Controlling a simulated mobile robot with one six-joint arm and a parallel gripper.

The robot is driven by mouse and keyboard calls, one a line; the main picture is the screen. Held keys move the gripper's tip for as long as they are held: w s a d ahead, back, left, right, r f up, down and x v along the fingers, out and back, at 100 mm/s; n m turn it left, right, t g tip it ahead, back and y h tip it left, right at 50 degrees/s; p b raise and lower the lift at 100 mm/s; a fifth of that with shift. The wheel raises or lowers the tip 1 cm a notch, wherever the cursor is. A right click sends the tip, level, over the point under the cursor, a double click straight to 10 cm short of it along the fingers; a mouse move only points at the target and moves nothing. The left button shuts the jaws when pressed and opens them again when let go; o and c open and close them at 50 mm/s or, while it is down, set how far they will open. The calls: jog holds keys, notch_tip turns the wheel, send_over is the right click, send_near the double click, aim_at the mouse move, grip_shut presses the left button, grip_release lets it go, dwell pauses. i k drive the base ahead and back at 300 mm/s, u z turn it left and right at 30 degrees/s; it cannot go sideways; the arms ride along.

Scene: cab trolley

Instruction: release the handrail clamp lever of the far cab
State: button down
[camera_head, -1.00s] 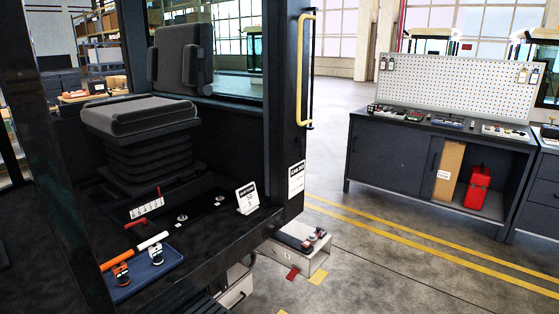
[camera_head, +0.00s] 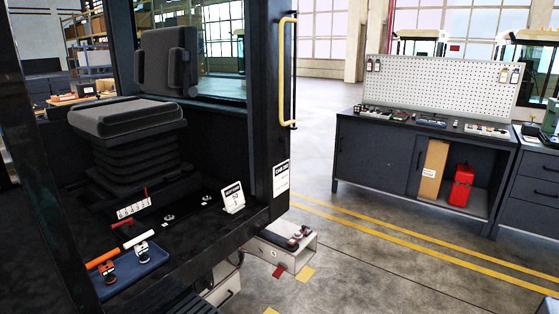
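A dark cab fills the left half of the view. A yellow handrail (camera_head: 283,70) stands upright on its right door post. No clamp lever can be made out on that rail at this size. On the cab floor edge, a blue tray (camera_head: 150,266) holds an orange-handled tool (camera_head: 103,259) and a white-handled tool (camera_head: 138,239). A red lever (camera_head: 128,222) lies just behind the tray. Another small red lever (camera_head: 146,191) stands by a marked white plate (camera_head: 133,206). I cannot tell which cab is the far one. My gripper is not in view.
A black seat (camera_head: 127,117) stands inside the cab. A grey box (camera_head: 284,240) sits at the foot of the cab's right side. A dark workbench (camera_head: 373,160) with a pegboard (camera_head: 443,85) stands at right.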

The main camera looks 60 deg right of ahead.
aim_at(284, 141)
jog(key=u, duration=0.1)
jog(key=k, duration=0.95)
jog(key=z, duration=0.75)
jog(key=i, duration=1.3)
jog(key=u, duration=0.1)
